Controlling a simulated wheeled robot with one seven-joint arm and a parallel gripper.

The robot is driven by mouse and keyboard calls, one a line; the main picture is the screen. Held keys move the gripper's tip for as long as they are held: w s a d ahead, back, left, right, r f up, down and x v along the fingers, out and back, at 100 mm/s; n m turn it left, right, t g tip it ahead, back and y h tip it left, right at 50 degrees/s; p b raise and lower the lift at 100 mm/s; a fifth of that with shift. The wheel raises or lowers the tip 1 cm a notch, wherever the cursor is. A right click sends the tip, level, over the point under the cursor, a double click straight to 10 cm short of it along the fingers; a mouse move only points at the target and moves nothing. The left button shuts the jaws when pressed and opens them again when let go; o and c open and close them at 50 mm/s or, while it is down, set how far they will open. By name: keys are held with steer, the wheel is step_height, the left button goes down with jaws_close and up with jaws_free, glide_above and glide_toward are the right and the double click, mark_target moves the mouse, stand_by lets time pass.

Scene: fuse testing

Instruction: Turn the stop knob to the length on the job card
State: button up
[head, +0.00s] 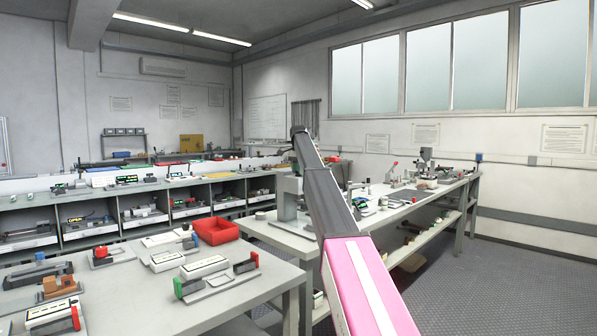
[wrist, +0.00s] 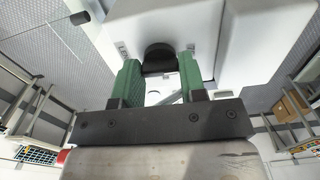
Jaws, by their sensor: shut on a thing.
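In the wrist view a black round knob (wrist: 158,57) sits on the face of a pale grey-white machine housing (wrist: 238,45). My gripper (wrist: 159,75) has two green fingers, one on each side of the knob, and it is shut on the knob. No markings or pointer on the knob can be read from here. In the head view my arm reaches toward the back benches and my gripper is hidden. I cannot pick out the job card or read any length on it.
In the head view a right-hand bench (head: 272,235) carries several small machines. Cubby shelving (head: 105,222) stands behind. The grey floor (head: 500,275) at right is clear.

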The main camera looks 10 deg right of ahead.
steer(key=m, duration=0.8)
steer(key=shift+m, duration=0.3)
steer(key=m, duration=0.4)
steer(key=shift+m, duration=2.5)
steer(key=o, duration=0.9)
